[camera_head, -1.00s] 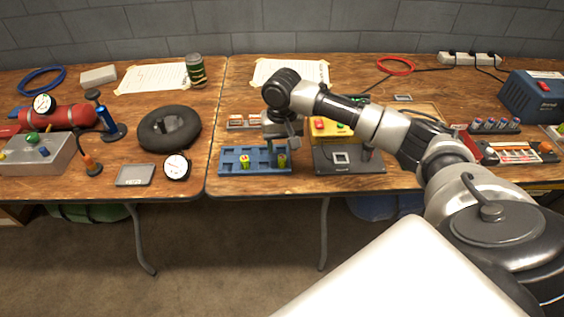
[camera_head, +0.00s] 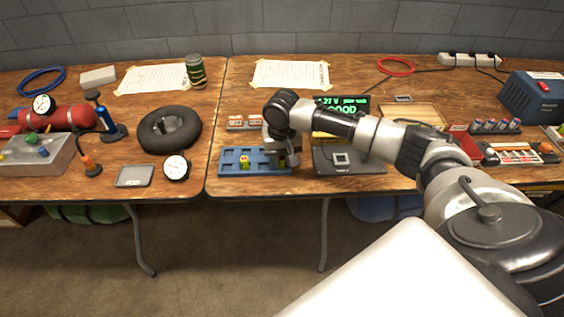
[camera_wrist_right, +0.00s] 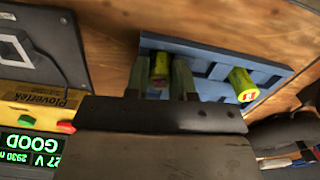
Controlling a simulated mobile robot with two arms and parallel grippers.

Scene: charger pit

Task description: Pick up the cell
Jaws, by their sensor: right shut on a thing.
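A blue tray (camera_head: 226,168) with square pockets lies on the right-hand table; it also shows in the wrist view (camera_wrist_right: 208,57). My right gripper (camera_head: 283,163) points down at the tray's right end. In the wrist view its two fingers (camera_wrist_right: 159,80) are shut on a yellow-green cell (camera_wrist_right: 159,64), at the tray's pockets. Whether this cell still touches its pocket floor is unclear. Another yellow-green cell (camera_head: 244,162) with a red mark on top stands in the tray, apart from the gripper; it shows in the wrist view too (camera_wrist_right: 243,84). My left gripper is not in view.
A dark plate with a square socket (camera_head: 342,160) lies right of the tray. Behind it a yellow tester has a green display (camera_head: 343,105) reading GOOD. Small grey-and-red parts (camera_head: 244,122) lie behind the tray. A round gauge (camera_head: 176,167) is to the left, across the table gap.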

